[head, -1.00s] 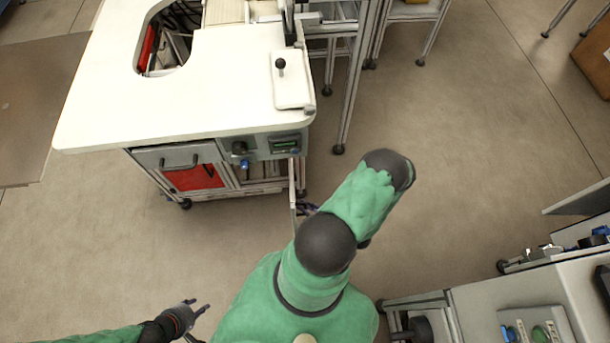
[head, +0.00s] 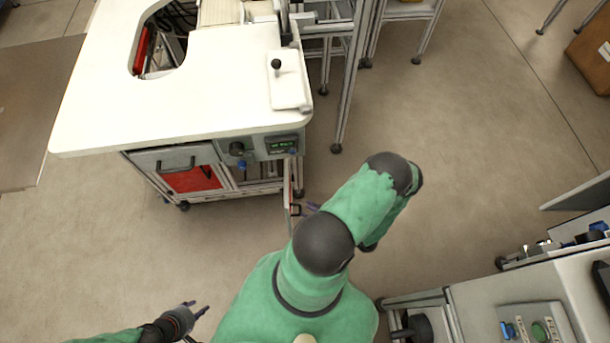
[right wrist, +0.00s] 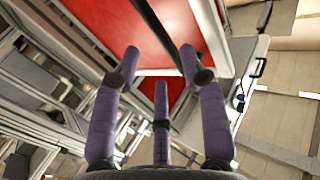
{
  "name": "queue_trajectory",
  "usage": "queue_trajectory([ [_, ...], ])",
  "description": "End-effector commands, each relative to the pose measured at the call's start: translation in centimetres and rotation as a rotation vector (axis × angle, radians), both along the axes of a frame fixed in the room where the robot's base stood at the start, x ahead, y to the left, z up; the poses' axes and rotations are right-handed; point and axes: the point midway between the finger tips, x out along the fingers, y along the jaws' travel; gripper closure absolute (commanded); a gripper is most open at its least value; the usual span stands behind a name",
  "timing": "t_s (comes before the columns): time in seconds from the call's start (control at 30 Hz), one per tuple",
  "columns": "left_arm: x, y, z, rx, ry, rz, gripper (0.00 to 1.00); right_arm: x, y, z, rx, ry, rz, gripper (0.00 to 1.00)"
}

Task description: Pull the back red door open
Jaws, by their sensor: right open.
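A red door (right wrist: 105,25) with a pale frame and a long black handle bar (right wrist: 158,28) fills the top of the right wrist view. My right gripper (right wrist: 160,65) is open, its fingers spread on both sides of the bar's lower end; I cannot tell whether they touch it. In the head view a narrow door edge with some red (head: 295,210) stands out from the cabinet's right side. My left gripper (head: 197,308) is empty at the lower left, fingers apart.
The white-topped cabinet (head: 190,110) stands at the upper left, with a handled drawer or door and a red panel (head: 190,180) on its front. A metal frame (head: 348,100) stands to its right. Another machine (head: 500,300) is at the lower right. Open floor (head: 460,170) lies between them.

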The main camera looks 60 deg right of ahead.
Motion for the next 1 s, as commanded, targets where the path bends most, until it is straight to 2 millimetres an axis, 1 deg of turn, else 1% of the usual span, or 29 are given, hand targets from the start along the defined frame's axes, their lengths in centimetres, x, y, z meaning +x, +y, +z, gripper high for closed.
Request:
queue_trajectory([
  [0.03,0.0,0.0,0.0,0.0,0.0,0.0,0.6,-1.2,-0.1,0.0,-0.001,0.002,-0.006,0.57],
  [0.2,0.0,0.0,0.0,0.0,0.0,0.0,0.6,-4.6,0.1,-0.1,-0.002,0.003,-0.005,0.57],
  [0.3,0.0,0.0,0.0,0.0,0.0,0.0,0.6,-6.2,0.2,-0.1,0.0,0.003,-0.004,0.57],
  [0.43,0.0,0.0,0.0,0.0,0.0,0.0,0.6,-7.8,0.2,-0.1,-0.002,0.002,-0.003,0.57],
  [0.6,0.0,0.0,0.0,0.0,0.0,0.0,0.6,-8.7,0.3,0.0,0.001,0.001,-0.001,0.57],
  [1.0,0.0,0.0,0.0,0.0,0.0,0.0,0.6,-8.8,0.3,0.0,0.001,0.001,0.0,0.57],
])
